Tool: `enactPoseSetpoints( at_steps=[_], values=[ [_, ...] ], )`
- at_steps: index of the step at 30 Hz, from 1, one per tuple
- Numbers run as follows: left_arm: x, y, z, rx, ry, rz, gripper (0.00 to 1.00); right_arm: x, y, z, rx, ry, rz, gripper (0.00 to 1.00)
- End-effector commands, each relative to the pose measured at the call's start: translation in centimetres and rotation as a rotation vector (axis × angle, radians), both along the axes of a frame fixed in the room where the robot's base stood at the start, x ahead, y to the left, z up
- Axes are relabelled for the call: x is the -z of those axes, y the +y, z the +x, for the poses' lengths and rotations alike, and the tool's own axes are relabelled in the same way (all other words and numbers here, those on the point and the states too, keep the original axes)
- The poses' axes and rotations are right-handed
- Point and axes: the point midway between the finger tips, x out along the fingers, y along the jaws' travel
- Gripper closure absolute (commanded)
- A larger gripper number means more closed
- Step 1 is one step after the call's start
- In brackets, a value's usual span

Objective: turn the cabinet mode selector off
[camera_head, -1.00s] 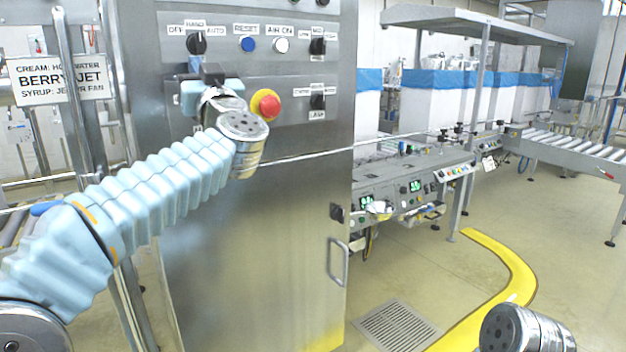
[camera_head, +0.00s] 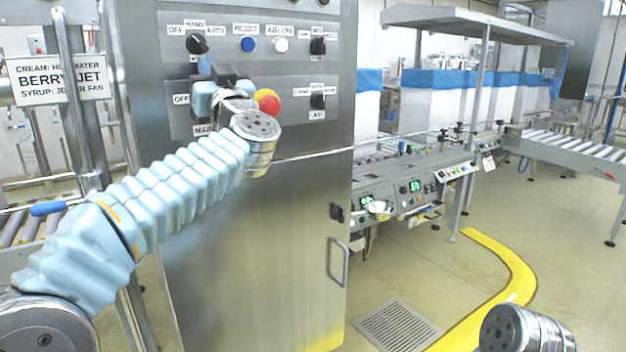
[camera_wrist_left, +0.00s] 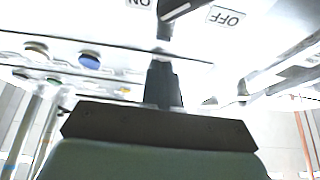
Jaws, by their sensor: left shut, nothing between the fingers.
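The steel cabinet (camera_head: 270,220) stands ahead with rotary selectors on its front. A black selector (camera_head: 196,44) marked OFF, HAND and AUTO is at upper left, its handle tilted. My left gripper (camera_head: 205,66) is shut and empty, just below it and in front of the lower-left plate (camera_head: 178,122), whose OFF label shows. The left wrist view is upside down. It shows a dark knob (camera_wrist_left: 174,9) with a white pointer line between ON and OFF labels, close to the shut fingers (camera_wrist_left: 163,85). I cannot tell whether they touch. My right gripper is out of view.
A red emergency stop (camera_head: 268,101) is partly hidden by my left wrist. A blue button (camera_head: 248,45), a white button (camera_head: 281,45) and two more black selectors (camera_head: 318,46) are to the right. A door handle (camera_head: 338,262) sticks out lower down.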

Motion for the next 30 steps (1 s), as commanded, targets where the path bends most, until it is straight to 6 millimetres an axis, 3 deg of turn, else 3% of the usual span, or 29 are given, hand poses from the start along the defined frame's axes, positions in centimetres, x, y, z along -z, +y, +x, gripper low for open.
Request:
enactPoseSetpoints(
  at_steps=[8, 21, 30],
  values=[
    [0.8, -0.2, -0.2, 0.001, -0.001, 0.001, 1.00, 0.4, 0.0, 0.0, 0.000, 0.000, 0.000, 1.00],
    [0.8, -3.2, -4.7, 0.000, 0.000, 0.000, 1.00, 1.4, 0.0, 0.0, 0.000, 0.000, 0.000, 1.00],
    [0.7, -3.4, -5.0, 0.000, 0.000, 0.001, 1.00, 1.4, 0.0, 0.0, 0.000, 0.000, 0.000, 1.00]
  ],
)
